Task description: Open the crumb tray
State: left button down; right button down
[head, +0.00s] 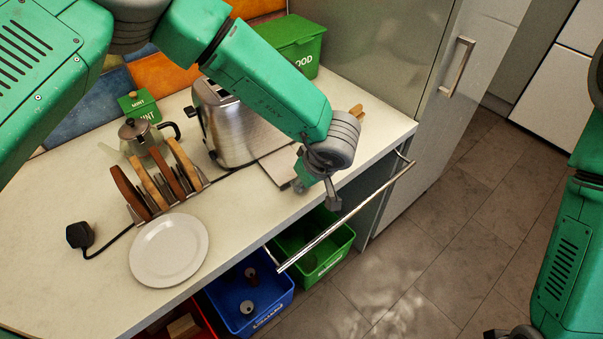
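The silver toaster (225,125) stands on the counter, partly covered by my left arm. A dark lever shows at its left end. I cannot make out its crumb tray; the right part of the toaster and its base are largely hidden. My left gripper (317,190) hangs near the counter's front edge, right of the toaster, its fingers apart with nothing visible between them. A flat pale board-like piece (277,167) lies between the toaster and that gripper, partly hidden by the arm. My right gripper (512,332) is mostly cut off at the bottom edge.
A toast rack (165,185) with slices, a white plate (168,250), a moka pot (140,135) and a black plug (80,235) occupy the counter's left. A green bin (295,42) stands behind. A metal rail (345,218) runs along the front, above blue (250,300) and green crates (325,255).

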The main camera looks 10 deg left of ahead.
pick_arm(q)
jog(key=shift+w, duration=0.1)
jog(key=c, duration=1.5)
grip_release()
jog(key=shift+a, duration=0.25)
pick_arm(e)
jog(key=shift+a+r, duration=0.1)
jog(key=shift+a, duration=0.2)
pick_arm(q)
jog(key=shift+d+r, duration=0.2)
jog(key=shift+r, duration=0.2)
jog(key=v, duration=1.1)
jog(key=shift+a+r, duration=0.1)
pick_arm(e)
jog(key=shift+s+d, duration=0.1)
jog(key=shift+s, duration=0.05)
